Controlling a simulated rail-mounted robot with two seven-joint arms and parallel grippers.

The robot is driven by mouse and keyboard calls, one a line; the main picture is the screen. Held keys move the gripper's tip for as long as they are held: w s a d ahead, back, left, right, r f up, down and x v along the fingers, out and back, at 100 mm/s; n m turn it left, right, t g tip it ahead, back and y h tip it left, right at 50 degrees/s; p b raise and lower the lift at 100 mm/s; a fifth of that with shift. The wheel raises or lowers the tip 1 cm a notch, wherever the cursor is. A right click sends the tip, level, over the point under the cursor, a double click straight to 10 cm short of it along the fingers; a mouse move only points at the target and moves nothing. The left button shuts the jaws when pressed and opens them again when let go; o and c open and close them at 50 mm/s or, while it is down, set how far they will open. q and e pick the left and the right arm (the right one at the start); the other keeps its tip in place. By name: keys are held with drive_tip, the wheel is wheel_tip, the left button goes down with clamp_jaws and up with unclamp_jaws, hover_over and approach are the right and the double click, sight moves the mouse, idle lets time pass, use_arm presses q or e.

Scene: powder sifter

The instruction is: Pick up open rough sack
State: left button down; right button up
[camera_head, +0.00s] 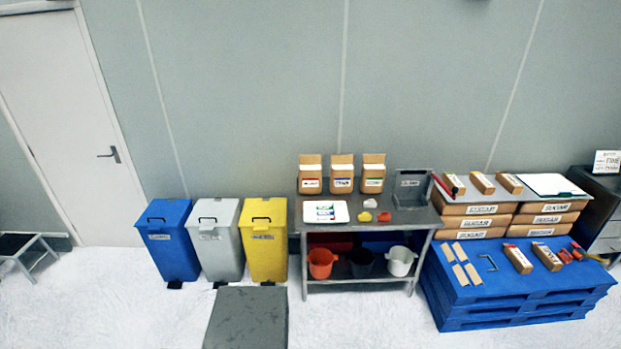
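Brown labelled sacks lie in two stacks, a left stack (473,221) and a right stack (546,218), behind the blue pallets (520,300). Their labels are too small to read surely. Three brown paper containers with pale upper fronts stand in a row at the back of the steel table: the left one (310,175), the middle one (342,175) and the right one (373,175). I cannot tell which item is the open rough sack. Neither of my grippers is in view.
Blue (172,242), grey (214,242) and yellow (263,242) bins stand left of the steel table (345,228). Several buckets, including an orange one (321,263), sit on its lower shelf. A dark grey slab (247,318) lies in front.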

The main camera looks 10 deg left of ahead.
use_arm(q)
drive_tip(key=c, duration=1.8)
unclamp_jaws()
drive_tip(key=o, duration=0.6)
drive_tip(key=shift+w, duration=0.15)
